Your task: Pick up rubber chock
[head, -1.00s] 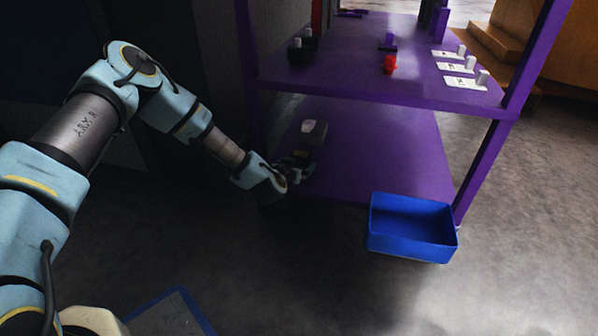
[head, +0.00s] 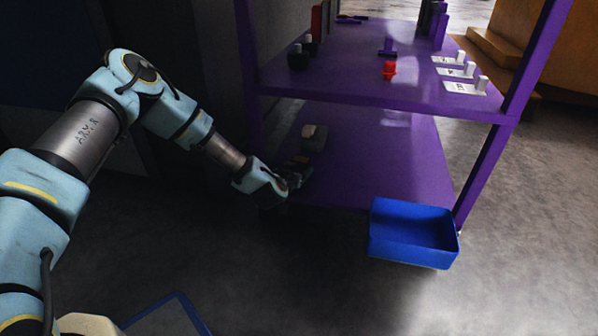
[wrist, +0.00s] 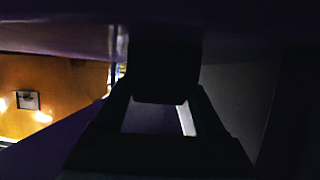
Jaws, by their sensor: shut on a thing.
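My gripper (head: 300,176) is low at the left front of the purple shelf unit's bottom shelf. In the wrist view my gripper (wrist: 163,102) shows as two dark fingers closed on a dark block, which I take to be the rubber chock (wrist: 165,72). Its shape and surface detail are lost in shadow. In the head view the hand and shadow make the held piece hard to make out. A grey block (head: 314,137) with a paler patch sits on the bottom shelf just behind my gripper.
The shelf unit's upper deck (head: 340,75) hangs close above my gripper and bears a red piece (head: 389,69), dark pieces (head: 298,56) and white cylinders on labels (head: 467,72). A blue bin (head: 412,232) stands at the front right. Bottom shelf's right side is clear.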

